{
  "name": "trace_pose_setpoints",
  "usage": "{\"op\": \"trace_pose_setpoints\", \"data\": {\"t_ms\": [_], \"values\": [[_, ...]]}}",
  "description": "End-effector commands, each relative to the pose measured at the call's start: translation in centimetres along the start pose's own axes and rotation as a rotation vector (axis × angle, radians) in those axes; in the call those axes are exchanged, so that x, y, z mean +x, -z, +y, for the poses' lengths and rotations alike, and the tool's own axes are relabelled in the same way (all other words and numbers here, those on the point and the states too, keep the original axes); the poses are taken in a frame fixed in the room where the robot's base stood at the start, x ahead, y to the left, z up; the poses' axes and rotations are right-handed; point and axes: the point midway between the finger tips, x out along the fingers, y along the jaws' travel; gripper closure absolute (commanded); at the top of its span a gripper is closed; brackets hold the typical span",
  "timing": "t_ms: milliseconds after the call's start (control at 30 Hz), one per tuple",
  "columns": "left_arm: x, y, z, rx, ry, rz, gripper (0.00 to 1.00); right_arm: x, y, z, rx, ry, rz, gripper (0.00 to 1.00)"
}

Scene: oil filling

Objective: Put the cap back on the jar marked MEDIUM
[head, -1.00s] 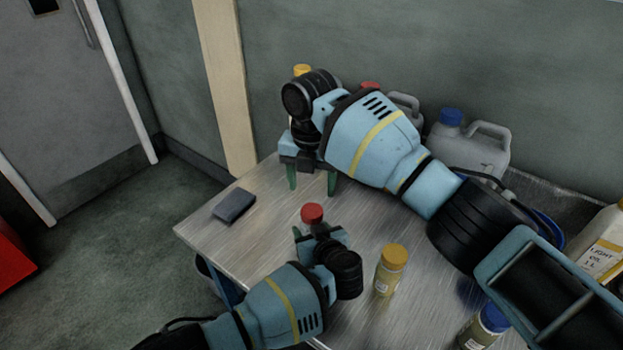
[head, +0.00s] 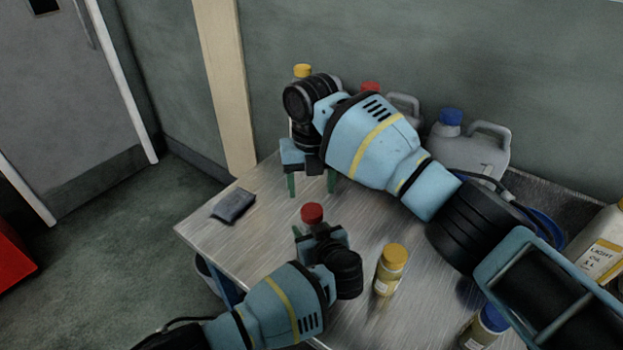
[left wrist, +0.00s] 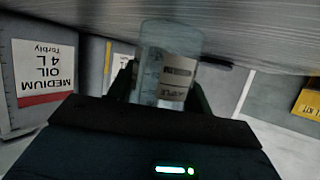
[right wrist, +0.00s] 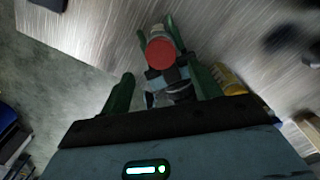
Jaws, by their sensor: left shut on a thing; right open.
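My left gripper (head: 309,236) is shut on a small clear jar (left wrist: 168,68), which it holds upright close to the tabletop. A red cap (head: 312,213) shows at the jar's top; it also shows in the right wrist view (right wrist: 160,54). Whether the cap is seated or only resting there I cannot tell. The jar's label is too small to read fully. My right gripper (head: 312,189) is open and empty, fingers pointing down, above the table and beyond the cap in the head view. In the right wrist view the cap lies ahead of its fingers.
A yellow-capped jar (head: 388,272) and a blue-capped jar (head: 484,330) stand right of my left gripper. A dark flat pad (head: 234,206) lies near the table's left edge. Jugs (head: 468,147) stand along the back, and a light oil bottle (head: 600,245) at right.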

Motion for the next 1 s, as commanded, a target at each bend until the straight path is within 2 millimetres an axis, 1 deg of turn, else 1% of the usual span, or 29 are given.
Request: {"op": "trace_pose_setpoints", "data": {"t_ms": [33, 200, 300, 433, 600, 867, 900, 1000], "values": [[0.0, 0.0, 0.0, 0.0, 0.0, 0.0, 1.0, 0.8, 0.1, -0.1, 0.001, 0.002, 0.004, 0.37], [0.0, 0.0, 0.0, 0.0, 0.0, 0.0, 1.0, 3.3, 0.1, -0.1, 0.001, 0.001, 0.003, 0.37], [0.0, 0.0, 0.0, 0.0, 0.0, 0.0, 1.0, 4.7, 0.1, -0.1, 0.001, 0.003, 0.003, 0.37], [0.0, 0.0, 0.0, 0.0, 0.0, 0.0, 1.0, 6.0, 0.0, -0.1, 0.001, 0.002, 0.002, 0.37], [0.0, 0.0, 0.0, 0.0, 0.0, 0.0, 1.0, 6.8, 0.0, -0.1, 0.001, 0.002, 0.001, 0.37], [0.0, 0.0, 0.0, 0.0, 0.0, 0.0, 1.0, 6.9, 0.0, -0.1, 0.001, 0.001, 0.0, 0.37], [0.0, 0.0, 0.0, 0.0, 0.0, 0.0, 1.0, 6.9, 0.0, -0.1, 0.001, 0.001, 0.0, 0.39], [0.0, 0.0, 0.0, 0.0, 0.0, 0.0, 1.0, 6.9, 0.0, 0.0, 0.001, 0.001, 0.0, 0.52]]}}
